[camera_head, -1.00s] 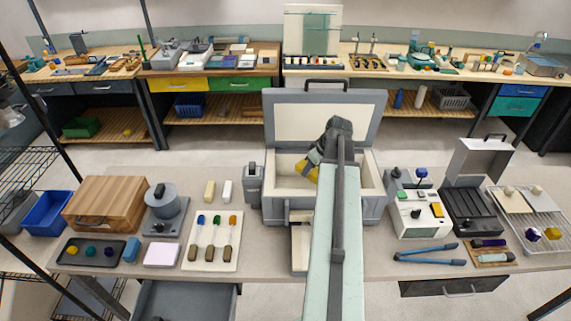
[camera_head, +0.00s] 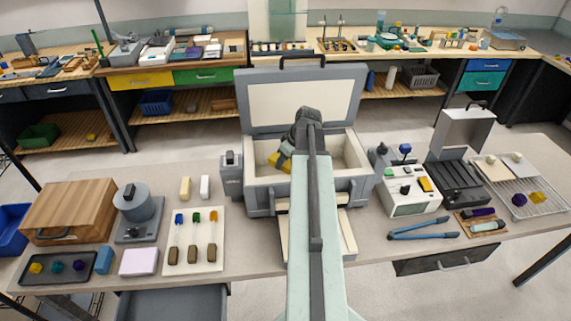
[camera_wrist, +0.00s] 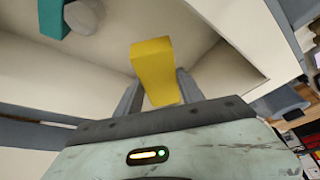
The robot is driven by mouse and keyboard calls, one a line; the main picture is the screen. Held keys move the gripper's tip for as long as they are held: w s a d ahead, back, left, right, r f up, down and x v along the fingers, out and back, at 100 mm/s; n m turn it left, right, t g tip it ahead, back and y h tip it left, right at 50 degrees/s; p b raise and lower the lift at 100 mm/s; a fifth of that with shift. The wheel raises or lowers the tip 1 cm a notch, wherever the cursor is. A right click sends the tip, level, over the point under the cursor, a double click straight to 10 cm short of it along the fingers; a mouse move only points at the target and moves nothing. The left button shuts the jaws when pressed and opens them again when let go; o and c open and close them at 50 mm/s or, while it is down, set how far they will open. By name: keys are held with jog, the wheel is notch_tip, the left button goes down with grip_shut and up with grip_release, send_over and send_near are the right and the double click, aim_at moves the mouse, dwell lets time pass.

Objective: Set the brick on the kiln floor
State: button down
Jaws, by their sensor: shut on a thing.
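The kiln (camera_head: 262,203) is a grey box with a cream lining, its lid (camera_head: 302,103) standing open at the back. My gripper (camera_wrist: 157,80) is shut on a yellow brick (camera_wrist: 152,58), which sticks out beyond the fingertips. In the head view the yellow brick (camera_head: 274,161) is inside the kiln opening, toward the left, partly hidden by my arm. The cream kiln interior (camera_wrist: 100,55) fills much of the wrist view. I cannot tell whether the brick touches the kiln floor.
Close left of the kiln stands a grey device (camera_head: 230,178); a white device (camera_head: 410,192) stands to its right. A pale yellow block (camera_head: 185,188) and a white block (camera_head: 205,187) are on the bench. Blue tongs (camera_head: 424,230) lie at the front right.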

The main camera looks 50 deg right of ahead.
notch_tip(320, 180, down, 7)
jog(key=b, duration=0.6)
jog(key=shift+r+b, duration=0.15)
jog(key=shift+b, duration=0.25)
jog(key=shift+f+b, duration=0.6)
jog(key=c, duration=0.7)
grip_release()
jog(key=shift+o, duration=0.2)
jog(key=p+v, duration=0.7)
jog(key=v, duration=0.1)
jog(key=shift+s, duration=0.1)
